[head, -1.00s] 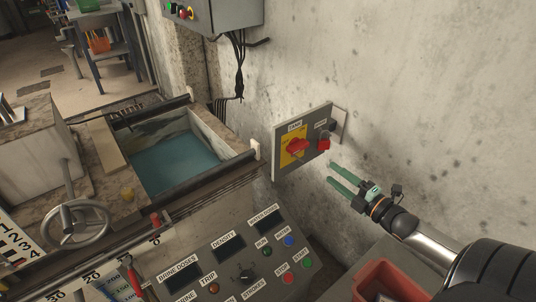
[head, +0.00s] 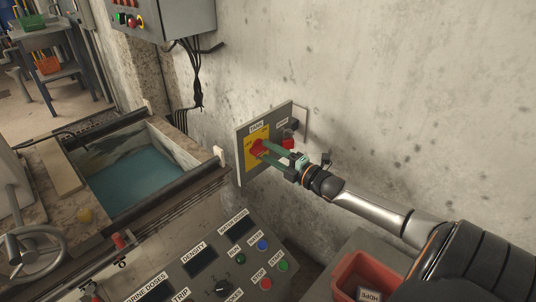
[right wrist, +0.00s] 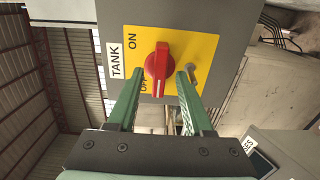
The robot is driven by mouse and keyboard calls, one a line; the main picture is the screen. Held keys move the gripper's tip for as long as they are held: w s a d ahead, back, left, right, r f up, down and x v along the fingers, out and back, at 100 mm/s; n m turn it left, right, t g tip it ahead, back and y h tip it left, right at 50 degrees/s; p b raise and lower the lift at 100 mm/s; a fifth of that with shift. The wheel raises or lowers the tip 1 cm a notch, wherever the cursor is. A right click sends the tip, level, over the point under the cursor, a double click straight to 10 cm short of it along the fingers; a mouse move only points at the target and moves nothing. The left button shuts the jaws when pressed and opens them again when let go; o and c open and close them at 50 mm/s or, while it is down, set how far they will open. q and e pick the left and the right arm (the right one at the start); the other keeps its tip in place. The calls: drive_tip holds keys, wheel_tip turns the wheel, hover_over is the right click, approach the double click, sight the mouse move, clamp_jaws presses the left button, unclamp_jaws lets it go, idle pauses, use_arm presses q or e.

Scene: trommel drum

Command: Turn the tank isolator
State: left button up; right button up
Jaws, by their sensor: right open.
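The tank isolator is a red rotary handle (right wrist: 158,66) on a yellow plate (right wrist: 200,50) marked TANK, ON and OFF. In the right wrist view its long axis runs up and down the picture, with a pale line at the lower end. In the head view the handle (head: 257,147) is on a grey wall panel (head: 242,170), partly behind my fingers. My right gripper (head: 264,152) is open, its green fingertips (right wrist: 158,75) on either side of the handle. Gaps show on both sides in the wrist view; I cannot tell how deep the fingers reach. My left gripper is out of view.
A second red switch (head: 288,143) sits on the panel just right of my fingers. A labelled control console (head: 215,262) lies below, and a red bin (head: 350,278) stands at lower right. A tank of blue-green water (head: 135,180) is at left. The concrete wall is close behind the panel.

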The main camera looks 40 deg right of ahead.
drive_tip(key=shift+w, duration=0.6)
clamp_jaws()
idle(0.3)
